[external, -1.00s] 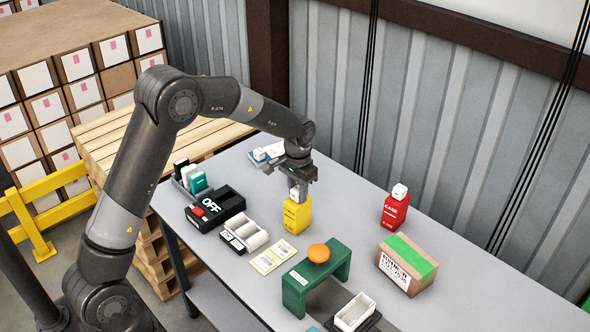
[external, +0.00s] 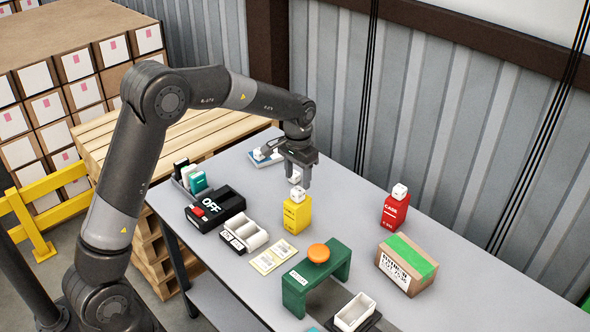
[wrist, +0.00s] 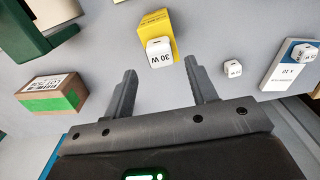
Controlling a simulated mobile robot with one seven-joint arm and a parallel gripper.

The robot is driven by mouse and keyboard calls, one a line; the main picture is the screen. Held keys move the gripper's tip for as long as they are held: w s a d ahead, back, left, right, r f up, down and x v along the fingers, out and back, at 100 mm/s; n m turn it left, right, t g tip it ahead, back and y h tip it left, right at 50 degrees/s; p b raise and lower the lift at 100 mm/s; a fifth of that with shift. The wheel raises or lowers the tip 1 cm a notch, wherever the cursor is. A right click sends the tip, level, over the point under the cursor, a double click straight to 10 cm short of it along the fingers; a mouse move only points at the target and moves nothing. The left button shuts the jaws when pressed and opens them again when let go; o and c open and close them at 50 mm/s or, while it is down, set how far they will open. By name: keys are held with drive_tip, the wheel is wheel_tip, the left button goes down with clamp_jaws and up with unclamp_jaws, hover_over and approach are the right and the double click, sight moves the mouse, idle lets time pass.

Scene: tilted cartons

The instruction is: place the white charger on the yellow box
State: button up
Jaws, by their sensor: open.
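The yellow box (external: 297,217) stands upright on the grey table. A white charger (external: 298,194) rests on its top, within the box's footprint as far as I can see. In the wrist view the charger (wrist: 160,53) shows "30 W" and sits on the yellow box (wrist: 155,22). My gripper (external: 299,181) is open and empty, above the charger and apart from it. Its two fingers (wrist: 165,85) are spread wide in the wrist view, with nothing between them.
A red box (external: 395,212) carries another white charger (external: 400,191). A small white charger (wrist: 232,68) stands near a blue-and-white box (wrist: 282,75) bearing another. A green-taped carton (external: 407,264), green stand (external: 295,285), white-slotted tray (external: 243,233) and black OFF box (external: 215,208) surround the yellow box.

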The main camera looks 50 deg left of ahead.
sight(297, 190)
wheel_tip(297, 190, up, 6)
drive_tip(key=s+d+r+t, duration=0.1)
drive_tip(key=s+r, duration=0.5)
drive_tip(key=s, duration=0.3)
drive_tip(key=s+r+t, duration=0.2)
drive_tip(key=s+r, duration=0.4)
drive_tip(key=s, duration=0.2)
drive_tip(key=s+d+f+t, duration=0.1)
drive_tip(key=s+f+t, duration=0.1)
drive_tip(key=s, duration=1.6)
drive_tip(key=shift+t, duration=0.3)
